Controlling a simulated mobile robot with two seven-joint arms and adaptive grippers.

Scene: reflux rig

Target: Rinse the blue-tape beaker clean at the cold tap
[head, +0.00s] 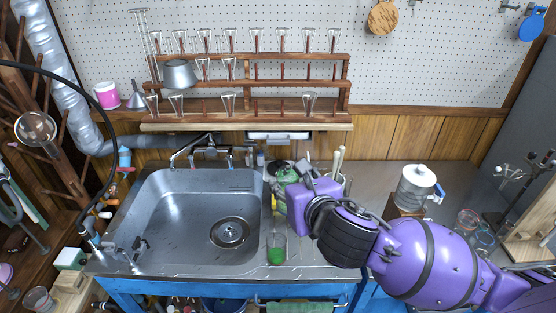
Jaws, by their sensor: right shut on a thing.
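The steel sink (178,215) is at left centre, with a tap spout (190,148) at its back edge. I see no running water. A valve with a blue top (125,157) is on the pipework left of the sink; I cannot tell which tap is the cold one. A glass beaker with green contents (276,250) stands on the counter right of the basin; no blue tape shows on it. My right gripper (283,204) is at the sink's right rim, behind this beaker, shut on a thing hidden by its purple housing. My left gripper is out of view.
A green bottle (287,173) stands just behind my right gripper. A metal-topped container (415,188) and small glass vessels (467,221) are on the right counter. A wooden rack (250,105) of glassware is behind the sink. The basin looks empty.

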